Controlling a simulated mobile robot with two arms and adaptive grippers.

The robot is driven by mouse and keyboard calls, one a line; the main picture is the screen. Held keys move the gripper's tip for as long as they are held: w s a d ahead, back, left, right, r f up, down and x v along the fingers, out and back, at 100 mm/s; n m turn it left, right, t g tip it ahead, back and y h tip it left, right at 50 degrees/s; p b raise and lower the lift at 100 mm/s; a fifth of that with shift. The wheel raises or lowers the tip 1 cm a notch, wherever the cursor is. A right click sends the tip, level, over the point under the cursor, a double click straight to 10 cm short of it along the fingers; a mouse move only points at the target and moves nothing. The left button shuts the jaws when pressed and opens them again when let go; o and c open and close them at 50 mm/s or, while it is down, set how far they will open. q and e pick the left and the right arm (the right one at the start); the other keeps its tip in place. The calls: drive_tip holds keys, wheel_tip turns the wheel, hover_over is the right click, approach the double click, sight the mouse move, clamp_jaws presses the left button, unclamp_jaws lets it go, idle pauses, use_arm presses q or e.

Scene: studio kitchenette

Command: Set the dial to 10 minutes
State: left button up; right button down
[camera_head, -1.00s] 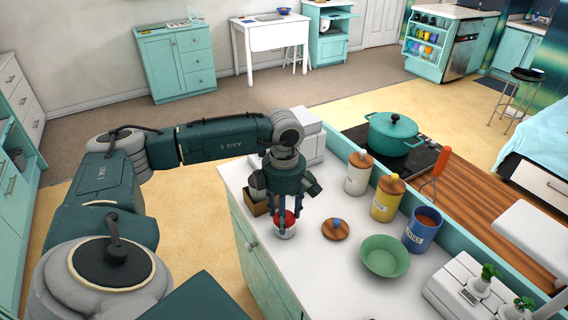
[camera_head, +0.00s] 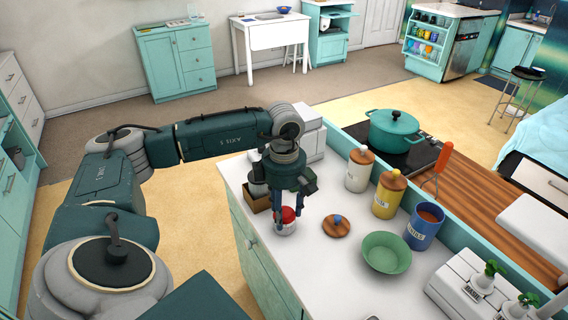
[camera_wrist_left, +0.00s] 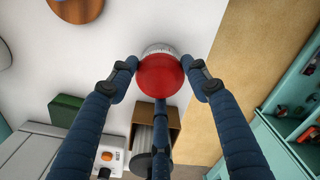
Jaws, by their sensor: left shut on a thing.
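The dial is a kitchen timer (camera_head: 287,226) with a red domed top and a pale base with scale marks, standing on the white counter. It also shows in the left wrist view (camera_wrist_left: 161,76), where the marks are too small to read. My left gripper (camera_head: 288,218) reaches down over the timer from above. In the left wrist view its fingers (camera_wrist_left: 160,70) are shut on the red top from both sides, with a third finger below. My right gripper is in neither view.
A brown box (camera_head: 256,200) stands just behind the timer. A wooden lid with a blue knob (camera_head: 336,226) and a green bowl (camera_head: 386,253) lie to the right. Yellow (camera_head: 387,195), white (camera_head: 358,170) and blue (camera_head: 424,227) canisters stand along the counter's raised edge.

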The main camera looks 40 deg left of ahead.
sight(284, 212)
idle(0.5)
use_arm(q)
drive_tip(key=o, duration=1.2)
drive_tip(key=shift+c, duration=0.2)
drive_tip(key=shift+r, duration=0.15)
wheel_tip(284, 212, up, 12)
